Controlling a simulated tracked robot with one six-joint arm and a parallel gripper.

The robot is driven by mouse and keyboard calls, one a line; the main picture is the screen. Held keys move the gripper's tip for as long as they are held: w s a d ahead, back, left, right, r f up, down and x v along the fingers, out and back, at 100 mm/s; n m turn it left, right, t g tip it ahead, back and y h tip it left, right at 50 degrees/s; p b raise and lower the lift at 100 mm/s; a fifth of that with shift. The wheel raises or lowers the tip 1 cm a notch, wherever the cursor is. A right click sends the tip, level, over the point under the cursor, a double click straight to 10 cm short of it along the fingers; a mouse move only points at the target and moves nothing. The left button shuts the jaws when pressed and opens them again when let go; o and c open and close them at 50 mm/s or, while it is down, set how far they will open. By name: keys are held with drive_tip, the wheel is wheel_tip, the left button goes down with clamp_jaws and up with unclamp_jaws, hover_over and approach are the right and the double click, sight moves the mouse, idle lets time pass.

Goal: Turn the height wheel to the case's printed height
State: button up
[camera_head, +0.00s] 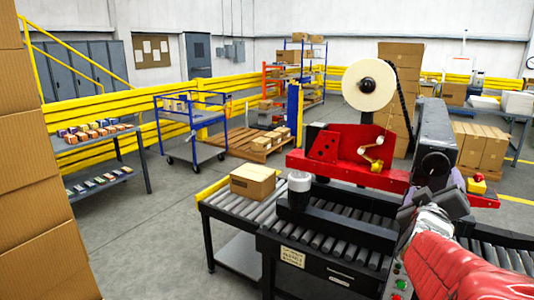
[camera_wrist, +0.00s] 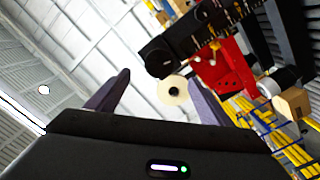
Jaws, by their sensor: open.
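The case (camera_head: 253,182), a closed brown cardboard box, sits on the roller conveyor at the left of the red and black machine; no print on it is readable. A dark round part (camera_head: 436,166), possibly the height wheel, shows on the black column at the machine's right side; my gripper partly covers the area below it. My gripper (camera_head: 436,190) is close in front of this column. In the wrist view its two purple fingers stand wide apart with nothing between them (camera_wrist: 160,88). I cannot tell whether it touches the machine.
The red machine head (camera_head: 345,146) carries a large tape roll (camera_head: 370,85) above the conveyor (camera_head: 325,240). A control panel with green and red buttons (camera_head: 400,283) is below my arm. A blue cart (camera_head: 192,130) and stacked cartons (camera_head: 30,150) stand left. Floor between them is clear.

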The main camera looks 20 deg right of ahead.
sight(436, 168)
drive_tip(key=shift+x, duration=6.9)
drive_tip(key=shift+c, duration=0.2)
drive_tip(key=shift+f, duration=0.1)
drive_tip(key=c, duration=1)
